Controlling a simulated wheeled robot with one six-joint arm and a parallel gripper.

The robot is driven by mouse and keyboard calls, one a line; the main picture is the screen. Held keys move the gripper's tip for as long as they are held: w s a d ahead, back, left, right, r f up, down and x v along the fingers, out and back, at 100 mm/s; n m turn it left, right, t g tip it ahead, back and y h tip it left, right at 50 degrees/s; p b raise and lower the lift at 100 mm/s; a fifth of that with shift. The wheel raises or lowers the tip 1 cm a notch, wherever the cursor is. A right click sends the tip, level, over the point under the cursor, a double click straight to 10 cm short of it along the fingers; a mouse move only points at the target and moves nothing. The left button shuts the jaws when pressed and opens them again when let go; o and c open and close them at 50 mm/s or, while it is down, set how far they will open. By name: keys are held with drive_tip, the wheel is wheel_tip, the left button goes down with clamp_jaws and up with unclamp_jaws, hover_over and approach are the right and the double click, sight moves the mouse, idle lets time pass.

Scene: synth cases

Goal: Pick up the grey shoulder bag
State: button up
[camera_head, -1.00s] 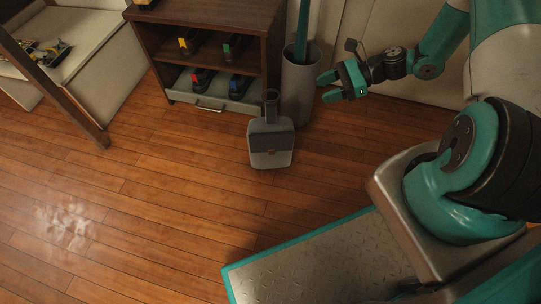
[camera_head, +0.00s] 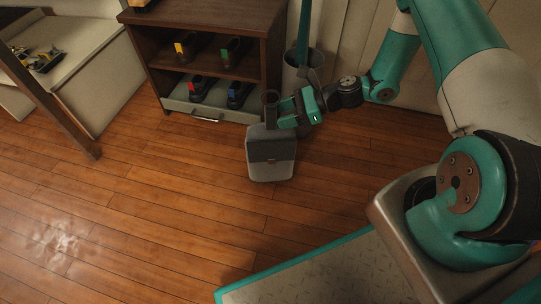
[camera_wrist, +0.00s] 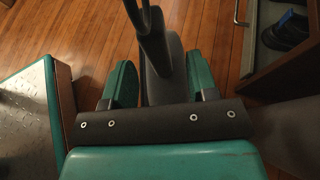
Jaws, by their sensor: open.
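The grey shoulder bag (camera_head: 270,165) stands upright on the wooden floor, with its dark strap loop standing above its top. My gripper (camera_head: 283,112) is at the height of the strap, just above the bag's body. In the wrist view the strap (camera_wrist: 150,40) and part of the grey bag (camera_wrist: 175,70) show between the two green fingers of my gripper (camera_wrist: 162,82). The fingers are apart, with visible gaps beside the strap. The strap's lower part is hidden behind the gripper's dark crossbar in the wrist view.
A dark wooden shelf (camera_head: 215,17) with several shoes stands behind the bag; its low drawer (camera_head: 215,112) is close by. A grey bin (camera_head: 292,72) with a green stick stands behind my gripper. A bench (camera_head: 105,80) is at the left. The floor (camera_head: 160,215) in front is clear.

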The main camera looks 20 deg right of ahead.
sight(271, 118)
drive_tip(key=b+x, duration=0.2)
drive_tip(key=x, duration=0.1)
drive_tip(key=shift+a+f, duration=0.3)
drive_tip(key=shift+f, duration=0.05)
drive_tip(key=shift+w+a+r, duration=0.1)
drive_tip(key=shift+w+a, duration=0.05)
drive_tip(key=shift+a, duration=0.05)
clamp_jaws()
drive_tip(key=shift+r, duration=0.1)
